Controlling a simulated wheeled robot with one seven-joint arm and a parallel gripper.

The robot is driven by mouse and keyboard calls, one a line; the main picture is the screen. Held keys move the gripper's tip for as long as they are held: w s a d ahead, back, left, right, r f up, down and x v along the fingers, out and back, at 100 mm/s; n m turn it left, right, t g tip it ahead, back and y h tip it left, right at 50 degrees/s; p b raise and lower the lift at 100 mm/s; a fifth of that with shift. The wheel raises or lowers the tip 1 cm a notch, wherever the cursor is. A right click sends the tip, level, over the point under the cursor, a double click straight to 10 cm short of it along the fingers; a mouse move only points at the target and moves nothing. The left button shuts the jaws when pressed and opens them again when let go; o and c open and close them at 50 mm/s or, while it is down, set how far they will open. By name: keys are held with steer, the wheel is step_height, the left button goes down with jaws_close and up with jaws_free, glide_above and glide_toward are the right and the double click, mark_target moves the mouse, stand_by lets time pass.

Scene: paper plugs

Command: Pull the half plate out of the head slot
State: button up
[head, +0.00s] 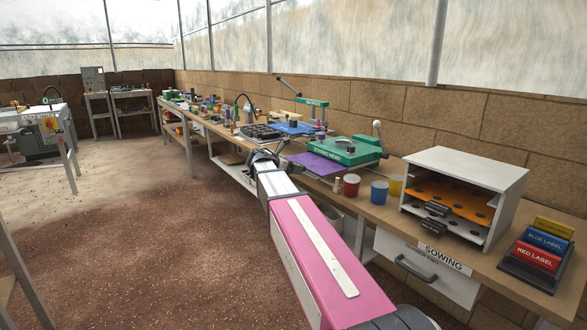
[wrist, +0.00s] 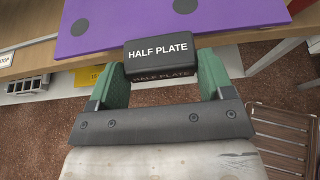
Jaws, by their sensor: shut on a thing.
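The purple half plate (head: 318,164) juts out from the green seeding head (head: 345,151) on the bench; its far part is hidden by the head. In the wrist view the purple plate (wrist: 190,18) has dark round holes, and its black handle (wrist: 160,52) reads HALF PLATE. My gripper (wrist: 160,76) is shut on this handle, with a green finger at each side. In the head view my gripper (head: 268,156) is at the plate's near left edge, and its fingertips are hard to make out.
Red (head: 351,185) and blue (head: 379,192) cups stand right of the plate. A white cabinet (head: 480,168) holds an orange plate (head: 455,200) and more black handles. A label rack (head: 538,255) is farther right. Open floor (head: 150,250) lies left of the bench.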

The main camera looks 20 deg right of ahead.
steer(key=s+a, duration=0.2)
steer(key=a, duration=0.5)
steer(key=shift+s+a, duration=0.15)
steer(key=shift+s, duration=0.15)
stand_by(2.4)
steer(key=shift+s+a, duration=0.25)
steer(key=shift+a, duration=0.45)
steer(key=shift+s+a, duration=0.25)
steer(key=shift+a, duration=0.4)
